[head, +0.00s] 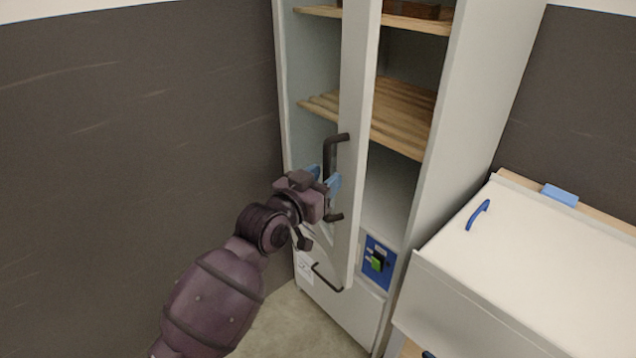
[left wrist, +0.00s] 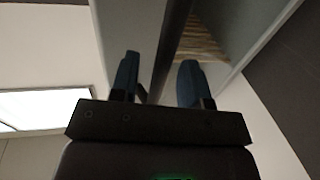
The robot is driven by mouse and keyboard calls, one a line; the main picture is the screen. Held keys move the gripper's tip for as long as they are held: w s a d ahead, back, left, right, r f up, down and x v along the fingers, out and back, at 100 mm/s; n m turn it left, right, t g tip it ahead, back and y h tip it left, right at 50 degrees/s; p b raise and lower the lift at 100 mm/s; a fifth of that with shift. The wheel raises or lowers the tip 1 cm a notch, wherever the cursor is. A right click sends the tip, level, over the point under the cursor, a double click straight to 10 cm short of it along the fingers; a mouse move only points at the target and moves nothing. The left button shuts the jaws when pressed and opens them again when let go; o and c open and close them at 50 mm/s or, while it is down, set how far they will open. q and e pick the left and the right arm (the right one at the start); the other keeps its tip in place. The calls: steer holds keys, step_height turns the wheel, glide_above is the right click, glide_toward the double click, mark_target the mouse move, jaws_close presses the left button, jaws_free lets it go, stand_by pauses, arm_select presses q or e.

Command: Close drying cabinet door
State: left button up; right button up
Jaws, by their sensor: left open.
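The drying cabinet (head: 490,85) is a tall white cabinet with wooden slatted shelves inside. Its white door (head: 356,120) stands open, seen nearly edge-on in front of the interior. A dark vertical bar handle (head: 330,160) is on the door. My left gripper (head: 325,185) is at this handle, its blue fingers open. In the left wrist view the dark handle bar (left wrist: 172,50) runs between the two open fingers (left wrist: 157,82), and contact cannot be told. The gripper hides part of the handle. My right gripper is not in view.
A blue control panel (head: 378,262) with a green switch is low on the cabinet. A lower dark handle (head: 326,280) sits beneath the door. A dark wall (head: 130,130) is close on the left.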

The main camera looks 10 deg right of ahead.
arm_select(q)
steer(key=v, duration=1)
steer(key=shift+s+a+b, duration=0.25)
steer(key=shift+a+b, duration=0.05)
steer(key=shift+b, duration=0.05)
